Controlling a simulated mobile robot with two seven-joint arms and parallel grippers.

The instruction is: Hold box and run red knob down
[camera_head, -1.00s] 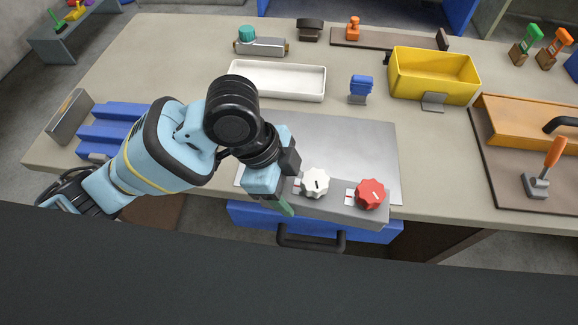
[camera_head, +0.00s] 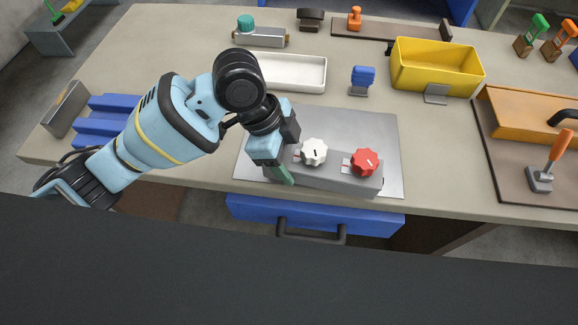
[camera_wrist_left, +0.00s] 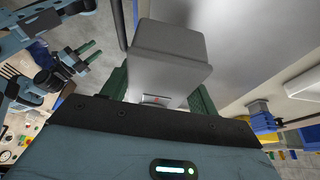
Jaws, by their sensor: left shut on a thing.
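The grey box (camera_head: 335,177) is at the front of a flat metal plate (camera_head: 350,125). I cannot tell whether it rests on the plate or is just above it. A white knob (camera_head: 313,152) sits on its left part and a red knob (camera_head: 364,162) on its right part. Each knob has a short pointer line and a small label at its left. My left gripper (camera_head: 280,173) is shut on the box's left end, its green fingers on either side. The left wrist view shows the box (camera_wrist_left: 170,52) between the fingers. My right gripper (camera_wrist_left: 90,54) shows there with fingers apart, empty.
Below the table's front edge is a blue drawer (camera_head: 255,208) with a dark handle. Behind the plate stand a white tray (camera_head: 292,72), a blue-handled stamp (camera_head: 361,78) and a yellow bin (camera_head: 436,66). A blue ribbed block (camera_head: 108,118) lies left. A brown board (camera_head: 500,150) lies right.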

